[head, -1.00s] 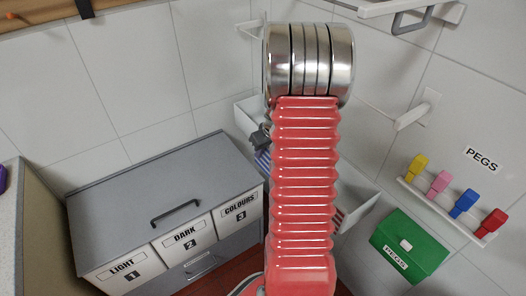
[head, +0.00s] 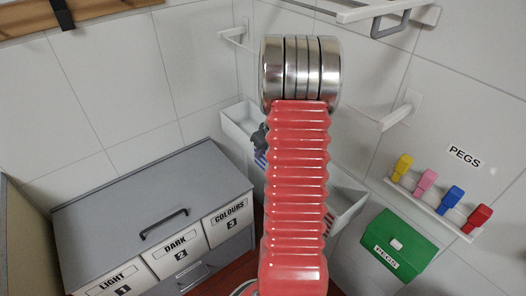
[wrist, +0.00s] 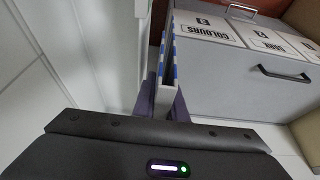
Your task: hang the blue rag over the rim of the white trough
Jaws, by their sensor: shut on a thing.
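The white trough (head: 235,124) stands by the wall behind my red arm, which hides its middle. Its right end (head: 346,198) shows on the other side of my arm. My gripper (head: 259,138) is a small dark shape at the trough's left part, mostly hidden by the arm. The blue-and-white striped rag (head: 260,160) shows just below it. In the wrist view, my gripper (wrist: 164,100) is shut on the rag (wrist: 174,65), whose narrow striped edges run away from the fingers. I cannot tell whether the rag touches or straddles the rim.
A grey cabinet (head: 120,197) with bins marked LIGHT, DARK and COLOURS stands left of the trough. A green peg box (head: 398,243) and a shelf of coloured pegs (head: 436,208) are on the right. A wall rail (head: 375,12) and a bracket (head: 398,112) stick out above.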

